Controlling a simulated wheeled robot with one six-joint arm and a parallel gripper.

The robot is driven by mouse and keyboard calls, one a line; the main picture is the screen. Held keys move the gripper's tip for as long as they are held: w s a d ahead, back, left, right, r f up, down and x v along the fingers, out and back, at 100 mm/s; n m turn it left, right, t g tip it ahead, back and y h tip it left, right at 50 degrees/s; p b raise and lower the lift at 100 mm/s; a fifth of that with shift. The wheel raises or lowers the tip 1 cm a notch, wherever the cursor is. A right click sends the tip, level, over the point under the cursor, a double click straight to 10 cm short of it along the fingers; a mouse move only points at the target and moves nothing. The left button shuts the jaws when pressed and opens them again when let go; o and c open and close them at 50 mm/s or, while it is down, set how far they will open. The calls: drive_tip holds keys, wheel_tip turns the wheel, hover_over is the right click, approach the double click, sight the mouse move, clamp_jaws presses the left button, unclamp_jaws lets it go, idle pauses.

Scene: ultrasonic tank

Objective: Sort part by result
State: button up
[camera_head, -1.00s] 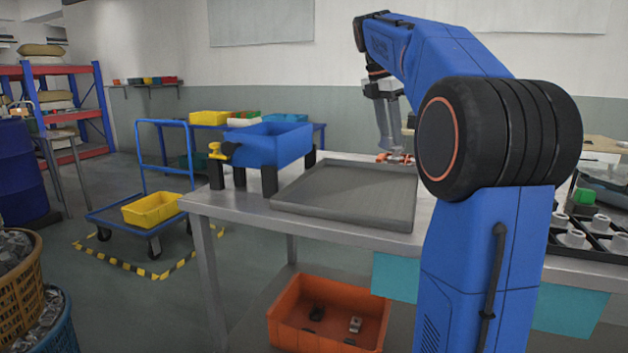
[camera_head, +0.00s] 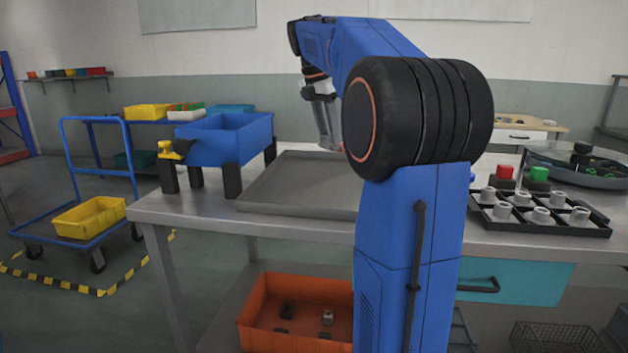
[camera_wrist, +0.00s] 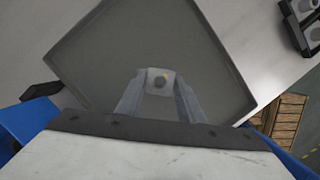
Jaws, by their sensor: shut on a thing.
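My gripper (camera_wrist: 158,95) is shut on a small light grey part (camera_wrist: 158,80) in the wrist view. The part has a dark spot on its face and a small yellow mark beside it. It is held over the grey tray (camera_wrist: 100,60) on the steel table. In the head view my gripper (camera_head: 328,143) hangs over the far right part of the grey tray (camera_head: 290,200), and my arm hides the part. A black rack (camera_head: 540,222) with several light grey parts stands at the right of the table. The orange bin (camera_head: 265,335) below holds several small parts.
A blue tank (camera_head: 230,140) with a yellow tap stands at the table's left end. A blue trolley (camera_head: 65,234) carries a yellow bin (camera_head: 90,217).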

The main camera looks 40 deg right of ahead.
drive_tip(key=shift+f, duration=0.6)
drive_tip(key=o, duration=1.3)
drive_tip(key=shift+o, duration=0.2)
drive_tip(key=v, duration=1.7)
drive_tip(key=shift+r, duration=0.2)
drive_tip(key=shift+s, duration=0.15)
